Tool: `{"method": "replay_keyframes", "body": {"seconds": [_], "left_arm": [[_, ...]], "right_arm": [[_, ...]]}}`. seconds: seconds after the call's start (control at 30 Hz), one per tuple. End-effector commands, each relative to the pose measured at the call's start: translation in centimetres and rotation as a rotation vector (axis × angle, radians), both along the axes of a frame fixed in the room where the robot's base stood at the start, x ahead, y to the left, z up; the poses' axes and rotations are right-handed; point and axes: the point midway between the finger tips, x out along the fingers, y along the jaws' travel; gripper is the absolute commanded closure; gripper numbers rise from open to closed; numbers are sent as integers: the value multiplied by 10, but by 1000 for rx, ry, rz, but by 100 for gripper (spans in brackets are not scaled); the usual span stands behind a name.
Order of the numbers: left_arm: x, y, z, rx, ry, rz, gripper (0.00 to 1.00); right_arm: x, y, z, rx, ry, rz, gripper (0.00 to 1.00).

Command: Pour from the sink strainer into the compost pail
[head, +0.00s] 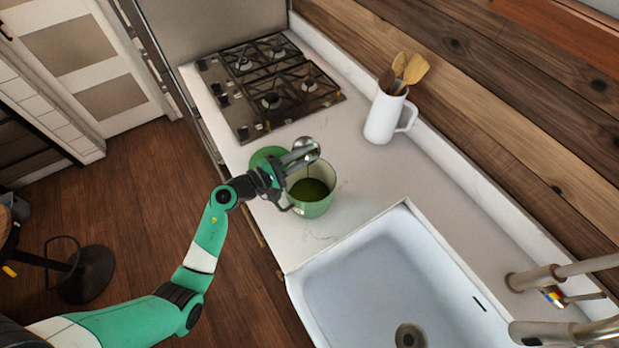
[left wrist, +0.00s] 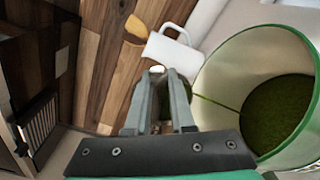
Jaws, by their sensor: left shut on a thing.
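My left gripper (head: 296,160) is shut on the small metal sink strainer (head: 311,145) and holds it tilted above the far side of the compost pail (head: 318,205). The pail is pale with a green rim, stands upright on the counter and holds dark green matter. A thin dark green stream runs from the strainer down into the pail. In the left wrist view the pail (left wrist: 222,72) is at the right, with the stream reaching into it. My gripper's fingers (left wrist: 160,98) largely hide the strainer there. My right gripper is not in view.
A green disc (head: 264,154) lies on the counter behind my gripper. The gas hob (head: 270,85) is at the back left. A white jug (head: 382,120) with wooden utensils stands at the back right. The white sink (head: 365,285) is in front, with taps (head: 545,277) at the right.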

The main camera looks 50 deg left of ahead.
Motion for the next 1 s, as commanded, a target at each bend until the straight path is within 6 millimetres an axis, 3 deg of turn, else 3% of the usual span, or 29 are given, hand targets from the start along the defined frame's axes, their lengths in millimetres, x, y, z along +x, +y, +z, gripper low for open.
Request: {"method": "replay_keyframes", "body": {"seconds": [1.0], "left_arm": [[-3,-4,-1,91,-64,1,100]], "right_arm": [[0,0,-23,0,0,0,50]]}}
